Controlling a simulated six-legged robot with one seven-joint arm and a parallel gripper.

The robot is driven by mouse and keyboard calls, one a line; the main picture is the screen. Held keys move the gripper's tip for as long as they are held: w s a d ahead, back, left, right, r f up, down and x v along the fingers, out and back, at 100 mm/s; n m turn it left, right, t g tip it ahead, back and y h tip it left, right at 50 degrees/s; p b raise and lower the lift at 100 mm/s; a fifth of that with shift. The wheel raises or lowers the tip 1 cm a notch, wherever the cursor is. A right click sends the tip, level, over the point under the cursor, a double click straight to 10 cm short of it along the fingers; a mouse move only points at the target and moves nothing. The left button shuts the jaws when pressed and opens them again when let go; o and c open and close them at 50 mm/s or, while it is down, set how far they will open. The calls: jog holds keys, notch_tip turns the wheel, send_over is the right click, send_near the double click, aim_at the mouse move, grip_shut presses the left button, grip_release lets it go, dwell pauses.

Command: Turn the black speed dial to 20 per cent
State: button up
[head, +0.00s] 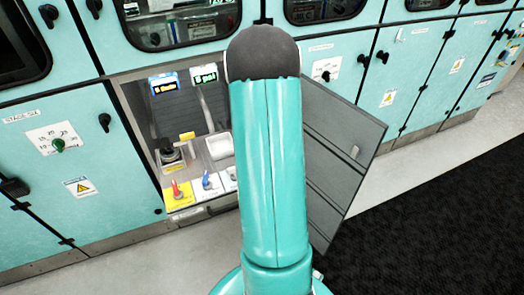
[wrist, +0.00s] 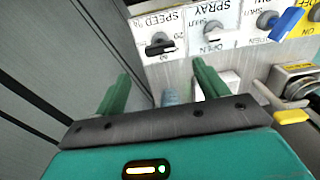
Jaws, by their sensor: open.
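The black speed dial (wrist: 160,47) shows in the wrist view on a white plate (wrist: 163,22) marked SPEED %. Its bar lies nearly level in the picture. The scale is too small to read surely. My gripper (wrist: 160,68) is open, with its two green fingers apart and nothing between them. The dial lies just beyond the fingertips, roughly in line with the gap; I see no contact. In the head view my arm hides the gripper and the speed dial.
A grey spray dial (wrist: 213,28) and a blue lever (wrist: 287,22) sit to the right of the speed dial in the wrist view.

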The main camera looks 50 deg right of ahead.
notch_tip(320, 180, up, 6)
jog(key=shift+f, duration=0.25)
dwell(0.5)
